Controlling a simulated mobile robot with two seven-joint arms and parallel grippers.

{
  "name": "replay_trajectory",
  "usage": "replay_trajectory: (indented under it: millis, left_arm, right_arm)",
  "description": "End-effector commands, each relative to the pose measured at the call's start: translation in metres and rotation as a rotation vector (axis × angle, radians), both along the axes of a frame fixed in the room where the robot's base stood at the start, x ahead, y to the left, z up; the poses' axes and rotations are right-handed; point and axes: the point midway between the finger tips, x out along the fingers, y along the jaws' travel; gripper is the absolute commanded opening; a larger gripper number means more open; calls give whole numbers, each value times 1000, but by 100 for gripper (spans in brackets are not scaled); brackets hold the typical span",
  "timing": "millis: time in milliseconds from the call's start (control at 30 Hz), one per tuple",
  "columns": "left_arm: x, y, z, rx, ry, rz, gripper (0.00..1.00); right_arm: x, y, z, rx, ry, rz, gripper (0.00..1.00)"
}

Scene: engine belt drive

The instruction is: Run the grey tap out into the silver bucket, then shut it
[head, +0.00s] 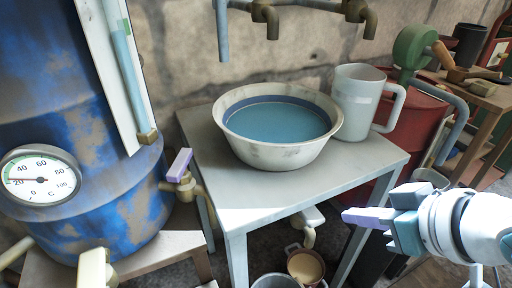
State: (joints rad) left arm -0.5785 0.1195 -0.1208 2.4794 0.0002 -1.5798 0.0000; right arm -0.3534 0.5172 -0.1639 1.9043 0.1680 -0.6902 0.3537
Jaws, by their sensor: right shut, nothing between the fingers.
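A tap with a pale grey-white handle (309,217) shows below the front edge of the grey table; its spout points down and no stream is visible from it. A silver-grey bucket (275,281) stands low at the bottom edge, mostly cut off, so its contents are hidden. My right gripper (346,217) is shut and empty, its pale lilac fingers pointing left, to the right of this tap and apart from it in the picture. My left gripper is not in view.
A wide basin (248,151) of bluish liquid and a white jug (358,101) stand on the grey table (232,203). A lilac-handled tap (180,166) sits on the blue barrel (120,206). A brown pot (305,267) is beside the bucket. A red barrel (420,114) stands right.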

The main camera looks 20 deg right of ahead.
Motion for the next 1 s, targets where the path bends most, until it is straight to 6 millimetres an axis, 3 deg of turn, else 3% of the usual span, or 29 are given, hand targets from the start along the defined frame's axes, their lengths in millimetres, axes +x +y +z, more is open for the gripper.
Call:
replay_trajectory:
  millis: [533, 1000]
  left_arm:
    - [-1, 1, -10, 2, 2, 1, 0]
    - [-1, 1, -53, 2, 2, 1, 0]
  right_arm:
    - [6, -1, -11, 1, -5, -1, 0]
    - [61, 3, -67, -1, -5, 0, 0]
